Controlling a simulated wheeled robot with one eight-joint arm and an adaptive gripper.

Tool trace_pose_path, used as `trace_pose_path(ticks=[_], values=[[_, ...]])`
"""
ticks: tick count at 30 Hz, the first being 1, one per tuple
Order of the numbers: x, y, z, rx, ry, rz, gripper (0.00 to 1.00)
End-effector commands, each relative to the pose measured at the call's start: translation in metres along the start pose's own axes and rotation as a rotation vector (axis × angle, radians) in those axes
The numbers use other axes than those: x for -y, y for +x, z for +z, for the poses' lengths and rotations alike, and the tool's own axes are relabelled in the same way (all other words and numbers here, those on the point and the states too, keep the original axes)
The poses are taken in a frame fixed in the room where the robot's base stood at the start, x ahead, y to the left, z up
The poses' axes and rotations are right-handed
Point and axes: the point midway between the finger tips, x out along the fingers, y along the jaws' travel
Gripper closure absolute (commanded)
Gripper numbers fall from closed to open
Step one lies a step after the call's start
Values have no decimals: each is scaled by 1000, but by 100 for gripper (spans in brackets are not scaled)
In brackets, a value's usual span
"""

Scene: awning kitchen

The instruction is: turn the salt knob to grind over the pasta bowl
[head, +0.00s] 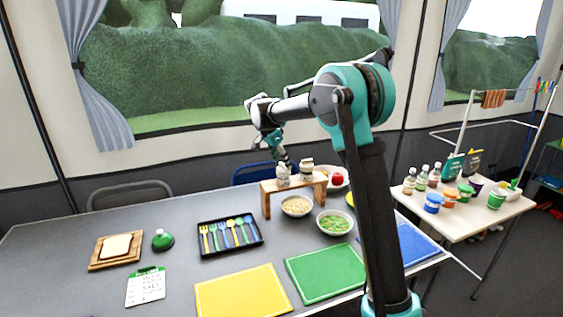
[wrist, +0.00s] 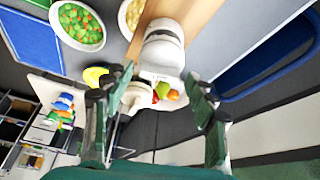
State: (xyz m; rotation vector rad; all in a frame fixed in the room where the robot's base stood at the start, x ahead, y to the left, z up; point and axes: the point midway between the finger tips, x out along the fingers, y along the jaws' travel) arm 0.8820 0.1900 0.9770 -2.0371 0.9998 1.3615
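Two pale grinders stand upright on a small wooden stand (head: 268,204). The left grinder (head: 283,178) is just below my gripper (head: 283,160); the right grinder (head: 306,172) has a dark band. In the wrist view, a white grinder (wrist: 163,48) shows large on the stand, just beyond my gripper (wrist: 160,88). The fingers are spread wide with a gap between them, and they do not visibly touch it. I cannot read which grinder is salt. The pasta bowl (head: 297,206) sits in front of the stand; its edge also shows in the wrist view (wrist: 124,22).
A bowl of vegetables (head: 336,223) is right of the pasta bowl. A plate with red fruit (head: 337,179) is behind. A cutlery tray (head: 230,237), yellow board (head: 243,293) and green board (head: 326,273) lie in front. A side table with jars (head: 462,205) stands right.

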Motion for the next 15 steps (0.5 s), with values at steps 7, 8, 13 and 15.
trace_pose_path(ticks=[7, 8, 13, 15], values=[[0, 0, 0, 0, 0, 0, 38], [0, 0, 0, 0, 0, 0, 38], [0, -12, 0, 0, -1, 0, 38], [0, -22, 0, 0, -2, 0, 38]])
